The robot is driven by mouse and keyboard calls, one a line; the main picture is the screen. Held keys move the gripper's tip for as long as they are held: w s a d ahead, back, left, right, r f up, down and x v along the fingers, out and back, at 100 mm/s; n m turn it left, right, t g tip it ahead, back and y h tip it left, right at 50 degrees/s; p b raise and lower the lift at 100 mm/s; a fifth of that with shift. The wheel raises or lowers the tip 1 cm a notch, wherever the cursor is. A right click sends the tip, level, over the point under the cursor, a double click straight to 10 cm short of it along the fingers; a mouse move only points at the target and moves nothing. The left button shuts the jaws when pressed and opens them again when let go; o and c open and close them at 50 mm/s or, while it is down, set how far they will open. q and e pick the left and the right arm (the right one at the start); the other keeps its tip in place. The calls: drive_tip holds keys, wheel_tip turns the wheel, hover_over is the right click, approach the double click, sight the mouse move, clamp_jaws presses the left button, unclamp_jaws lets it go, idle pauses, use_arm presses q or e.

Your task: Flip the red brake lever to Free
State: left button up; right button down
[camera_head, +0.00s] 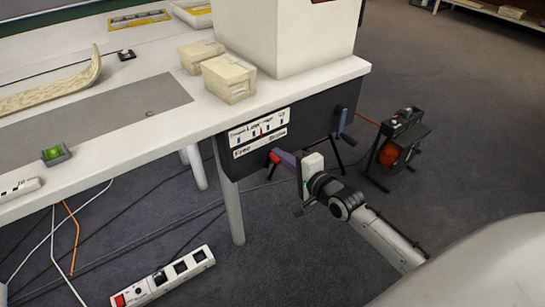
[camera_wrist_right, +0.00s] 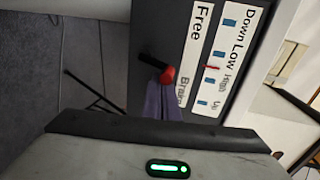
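The red brake lever (camera_head: 275,157) sits on the dark end panel of the desk, below the Free and Brake label. In the right wrist view its red knob (camera_wrist_right: 168,75) lies beside the word Brake, and its black stem points away from the knob. My right gripper (camera_head: 287,158) is at the lever, its purple fingers reaching the knob. In the right wrist view the fingers (camera_wrist_right: 164,98) look close together, with the tips against or just beside the knob. Whether they pinch it cannot be told. My left gripper is not in view.
A height label (camera_head: 258,129) sits above the Free and Brake strip (camera_head: 258,143). A blue-handled crank (camera_head: 343,121) is farther right on the panel. Cardboard boxes (camera_head: 229,79) stand on the desk (camera_head: 110,122). A power strip (camera_head: 164,278) and cables lie on the floor.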

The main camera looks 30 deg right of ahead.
drive_tip(key=shift+s+a+p, duration=0.1)
drive_tip(key=shift+a+p, duration=0.45)
drive_tip(key=shift+a, duration=0.7)
drive_tip(key=s+d+p, duration=0.2)
drive_tip(key=s+p, duration=0.1)
drive_tip(key=s, duration=0.3)
drive_tip(key=shift+s+d, duration=0.35)
drive_tip(key=shift+s, duration=0.05)
drive_tip(key=shift+a, duration=0.1)
